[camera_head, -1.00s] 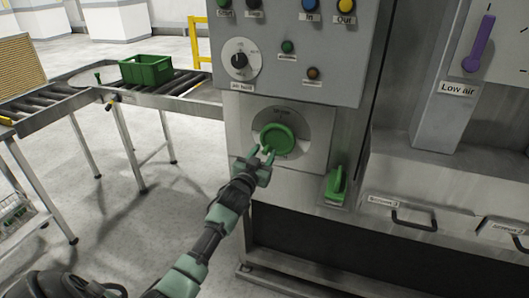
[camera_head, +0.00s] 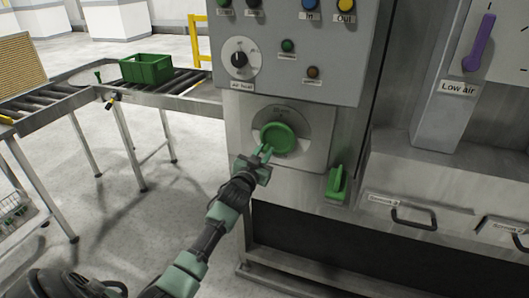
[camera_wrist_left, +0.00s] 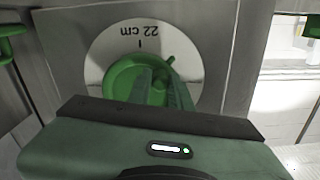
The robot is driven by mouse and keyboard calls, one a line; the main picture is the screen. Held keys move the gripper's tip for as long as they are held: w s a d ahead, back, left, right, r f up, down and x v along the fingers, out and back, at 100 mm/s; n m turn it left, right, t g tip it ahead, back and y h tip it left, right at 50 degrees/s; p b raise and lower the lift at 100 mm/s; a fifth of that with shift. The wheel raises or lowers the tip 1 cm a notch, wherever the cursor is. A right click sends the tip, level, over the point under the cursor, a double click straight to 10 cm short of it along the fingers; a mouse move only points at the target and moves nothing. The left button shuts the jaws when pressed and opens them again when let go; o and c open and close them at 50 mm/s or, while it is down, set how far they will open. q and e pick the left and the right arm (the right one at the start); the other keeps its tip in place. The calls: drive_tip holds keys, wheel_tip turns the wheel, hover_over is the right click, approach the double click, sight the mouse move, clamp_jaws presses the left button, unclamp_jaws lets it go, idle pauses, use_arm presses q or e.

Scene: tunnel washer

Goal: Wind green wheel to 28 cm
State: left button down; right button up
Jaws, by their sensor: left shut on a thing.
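The green wheel (camera_head: 279,136) sits on a pale round dial in a grey plate on the machine front. It also shows in the left wrist view (camera_wrist_left: 122,77), where the dial reads "22 cm", upside down, beside a short black mark. My left gripper (camera_head: 266,153) is at the wheel's lower left. In the left wrist view its fingers (camera_wrist_left: 164,84) are shut on the wheel's small handle (camera_wrist_left: 171,62), partly hidden between them. The fingers and gripper body cover part of the wheel's lower side. My right gripper is in neither view.
A green lever (camera_head: 338,182) is right of and below the wheel. A control panel (camera_head: 265,75) with a knob and buttons is above. A purple pointer (camera_head: 480,43) is on the "Low air" post. A roller conveyor with a green crate (camera_head: 146,69) stands left.

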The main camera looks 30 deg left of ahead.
sight(264, 137)
use_arm(q)
drive_tip(key=shift+a+r, duration=0.1)
drive_tip(key=shift+a+r+m, duration=0.1)
drive_tip(key=shift+r+m, duration=0.1)
drive_tip(key=shift+m, duration=0.5)
drive_tip(key=m, duration=0.1)
drive_tip(key=r+m+p, duration=0.1)
drive_tip(key=m, duration=0.1)
drive_tip(key=shift+s+a+r+m, duration=0.1)
drive_tip(key=shift+a+r+m, duration=0.1)
drive_tip(key=shift+a+m, duration=0.15)
drive_tip(key=shift+a+r+m, duration=0.1)
drive_tip(key=shift+r+m, duration=0.25)
drive_tip(key=shift+m, duration=0.3)
drive_tip(key=shift+a+r+m+p, duration=0.1)
drive_tip(key=shift+r+m+p, duration=0.5)
drive_tip(key=shift+m, duration=0.7)
drive_tip(key=c, duration=1.3)
unclamp_jaws()
drive_tip(key=shift+f, duration=0.2)
drive_tip(key=shift+s+f, duration=0.1)
drive_tip(key=shift+f, duration=0.05)
